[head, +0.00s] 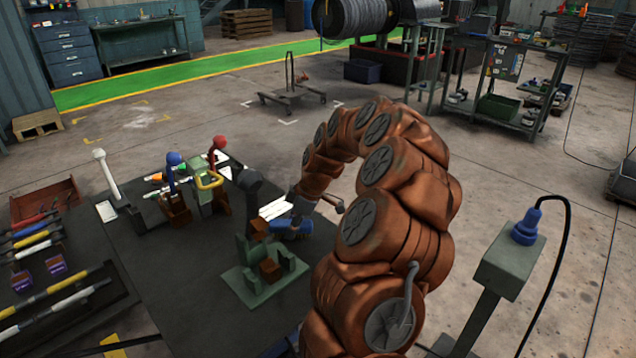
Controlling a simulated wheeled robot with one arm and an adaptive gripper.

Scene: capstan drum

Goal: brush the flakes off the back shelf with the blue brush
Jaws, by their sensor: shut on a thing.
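The blue brush (287,227) is at the end of my arm, over the right part of the dark table. My gripper (304,206) is small in this view and is shut on the brush. Just left of and below the brush stands a green stepped fixture (262,288) with upright walls. One brown block (270,269) sits in it, and another brown block (258,228) is at its back, close to the brush. I cannot tell whether the brush touches anything. I cannot make out flakes or say which surface is the back shelf.
Levers with blue (173,159) and red (219,142) knobs stand at the table's back, beside a dark post (250,195). A white-handled tool (101,167) is at the left. A rack of tools (40,240) lies far left. A green pedestal (508,262) stands right of my arm.

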